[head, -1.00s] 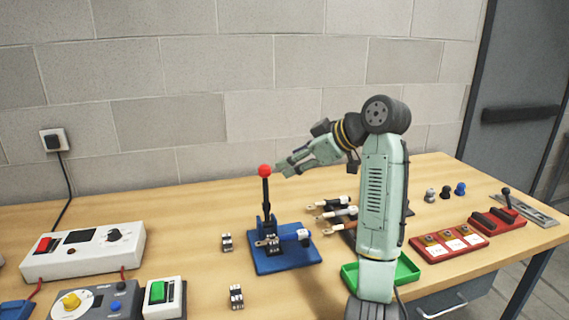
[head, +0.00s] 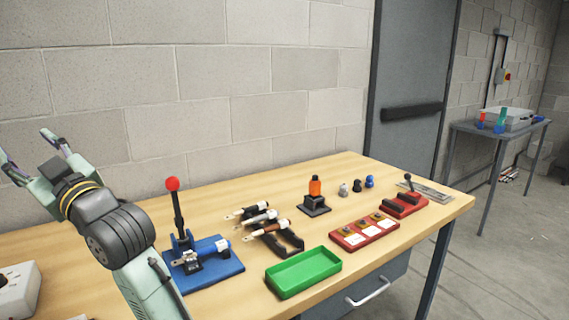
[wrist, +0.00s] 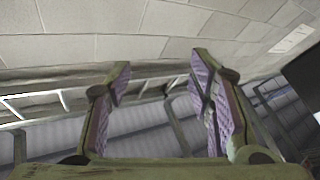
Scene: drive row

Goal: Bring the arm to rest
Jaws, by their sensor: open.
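My gripper (head: 34,158) is raised at the left of the head view, above the bench and in front of the block wall. Its fingers are spread apart and nothing is between them. In the wrist view the two fingers (wrist: 163,95) stand apart with purple pads, and a wall and ceiling-like structures show beyond them. My arm folds up from the lower left of the head view. A blue lever press (head: 213,270) with a red knob (head: 172,184) stands on the bench to the right of my arm, apart from the gripper.
A white device (head: 20,290) is partly cut off at left. A second table (head: 500,128) stands far right.

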